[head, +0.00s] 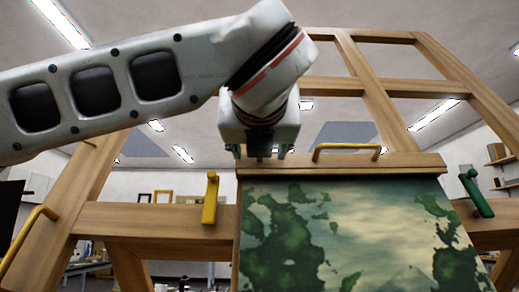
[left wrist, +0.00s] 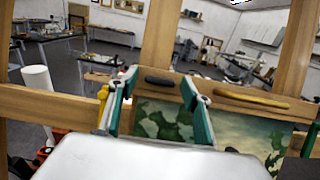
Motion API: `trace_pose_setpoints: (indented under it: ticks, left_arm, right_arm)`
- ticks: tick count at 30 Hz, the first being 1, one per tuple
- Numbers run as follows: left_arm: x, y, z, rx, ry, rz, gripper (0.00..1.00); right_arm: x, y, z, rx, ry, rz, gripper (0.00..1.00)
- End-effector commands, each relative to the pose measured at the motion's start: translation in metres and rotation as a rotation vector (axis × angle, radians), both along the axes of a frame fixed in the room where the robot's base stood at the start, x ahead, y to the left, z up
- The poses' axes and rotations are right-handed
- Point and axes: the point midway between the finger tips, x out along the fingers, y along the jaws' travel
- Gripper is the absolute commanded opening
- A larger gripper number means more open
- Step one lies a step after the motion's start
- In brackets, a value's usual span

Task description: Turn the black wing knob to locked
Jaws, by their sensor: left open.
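The black wing knob (left wrist: 166,81) shows in the left wrist view on the wooden ledge (left wrist: 215,90) above the painting. Its long side lies roughly level, along the ledge. In the head view it is hidden behind my left gripper (head: 260,152), which hangs at the left end of the ledge. In the left wrist view my left gripper (left wrist: 160,90) is open, its two teal fingers on either side of the knob in the picture. A gap shows between each finger and the knob; I cannot tell how far away the knob is. My right gripper is not in view.
A yellow bar handle (head: 347,148) sits on the ledge right of my gripper. A yellow lever (head: 210,200) stands left of the green painting (head: 400,235), a green lever (head: 476,193) right of it. Wooden easel beams (head: 150,217) surround these.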

Motion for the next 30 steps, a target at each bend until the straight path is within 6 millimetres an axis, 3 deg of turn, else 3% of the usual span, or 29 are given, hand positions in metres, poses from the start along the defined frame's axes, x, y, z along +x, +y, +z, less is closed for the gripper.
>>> trace_pose_setpoints:
  ticks: [4, 8, 9, 20, 30]
  left_arm:
    - [0.000, 0.000, 0.000, 0.000, 0.000, 0.000, 0.46]
    - [0.000, 0.000, 0.000, 0.000, 0.000, 0.000, 0.12]
    - [0.000, 0.000, 0.000, 0.000, 0.000, 0.000, 0.10]
    - [-0.001, 0.002, 0.001, 0.034, 0.000, -0.015, 0.10]
    - [-0.002, 0.003, 0.004, 0.239, -0.003, -0.106, 0.10]
  right_arm:
    - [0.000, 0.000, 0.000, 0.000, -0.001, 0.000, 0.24]
    - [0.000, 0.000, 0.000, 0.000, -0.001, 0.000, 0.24]
    - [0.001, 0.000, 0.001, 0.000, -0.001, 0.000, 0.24]
    - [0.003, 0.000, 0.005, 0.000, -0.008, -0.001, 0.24]
    - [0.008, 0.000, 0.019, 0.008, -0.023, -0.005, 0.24]
